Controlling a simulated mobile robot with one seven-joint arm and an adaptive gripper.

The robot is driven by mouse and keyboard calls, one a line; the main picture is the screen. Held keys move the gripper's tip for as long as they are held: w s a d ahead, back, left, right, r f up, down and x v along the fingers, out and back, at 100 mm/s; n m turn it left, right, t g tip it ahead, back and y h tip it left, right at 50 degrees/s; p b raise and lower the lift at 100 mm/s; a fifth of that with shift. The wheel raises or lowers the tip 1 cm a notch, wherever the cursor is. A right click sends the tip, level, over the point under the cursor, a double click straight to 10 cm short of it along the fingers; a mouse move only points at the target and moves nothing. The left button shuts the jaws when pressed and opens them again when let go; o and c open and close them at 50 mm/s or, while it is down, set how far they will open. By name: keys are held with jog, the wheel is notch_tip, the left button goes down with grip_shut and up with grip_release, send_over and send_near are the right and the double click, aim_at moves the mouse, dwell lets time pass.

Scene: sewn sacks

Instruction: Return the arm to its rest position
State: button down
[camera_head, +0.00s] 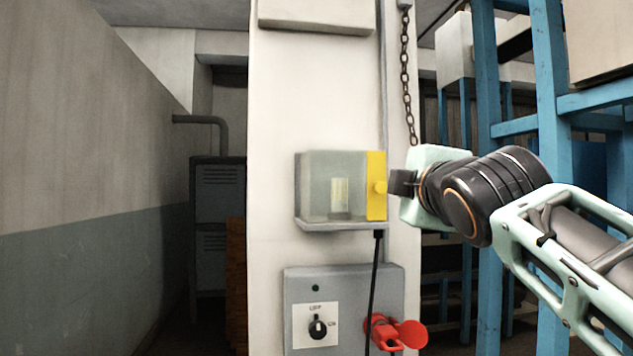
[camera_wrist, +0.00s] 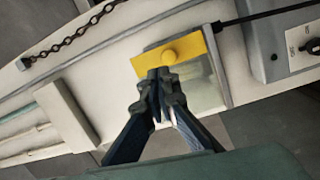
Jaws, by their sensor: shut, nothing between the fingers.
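My gripper (camera_head: 399,183) is at the right side of a clear box with a yellow side plate (camera_head: 376,187) on the white pillar. My arm reaches in from the right of the head view.
Below the box is a grey switch panel (camera_head: 300,285) with a rotary switch (camera_head: 318,327) and a red socket (camera_head: 385,332). A chain (camera_head: 405,80) hangs above my gripper. Blue racking (camera_head: 487,120) stands at right. A grey locker (camera_head: 217,190) stands at left.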

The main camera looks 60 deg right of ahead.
jog(key=shift+s+a+f, duration=0.1)
jog(key=shift+s+a, duration=0.2)
jog(key=shift+s, duration=0.5)
jog(key=w+a+f+t+y, duration=0.1)
jog(key=w+a+f+y, duration=0.4)
jog(key=w+a+f, duration=0.6)
jog(key=w+a+f+t+y, duration=0.1)
jog(key=w+a+f+y, duration=0.3)
jog(key=w+a+f, duration=0.5)
jog(key=w+a+f+m+g+y+p, duration=0.1)
jog(key=a+f+m+g+y, duration=0.45)
jog(key=a+f, duration=1.85)
notch_tip(320, 180, up, 20)
jog(key=a+n+y+p, duration=0.1)
jog(key=p, duration=1.6)
jog(key=shift+w+a+y, duration=0.35)
jog(key=shift+w, duration=0.05)
jog(key=shift+d+f, duration=0.15)
